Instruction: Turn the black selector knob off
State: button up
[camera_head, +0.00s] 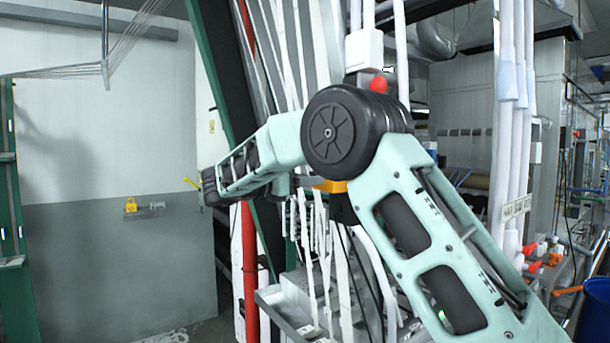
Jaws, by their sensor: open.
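I cannot make out the black selector knob in the head view; my arm covers the middle of the scene and may hide it. My pale green arm rises from the lower right to a large black elbow joint, then runs left to a dark wrist joint in front of the grey wall. My gripper does not show beyond that wrist.
A red vertical pipe (250,270) and white webbing strips (318,235) hang behind my forearm. A white box (364,48) and a red rounded part (378,84) are above my elbow. Pipes with red and orange handles (535,266) stand right. The left wall (110,270) has clear space before it.

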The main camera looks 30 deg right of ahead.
jog(key=shift+d, duration=0.15)
jog(key=c, duration=1)
jog(key=shift+o, duration=0.2)
jog(key=shift+f+b, duration=0.1)
jog(key=shift+b, duration=0.25)
jog(key=m+b, duration=0.8)
jog(key=shift+m, duration=0.3)
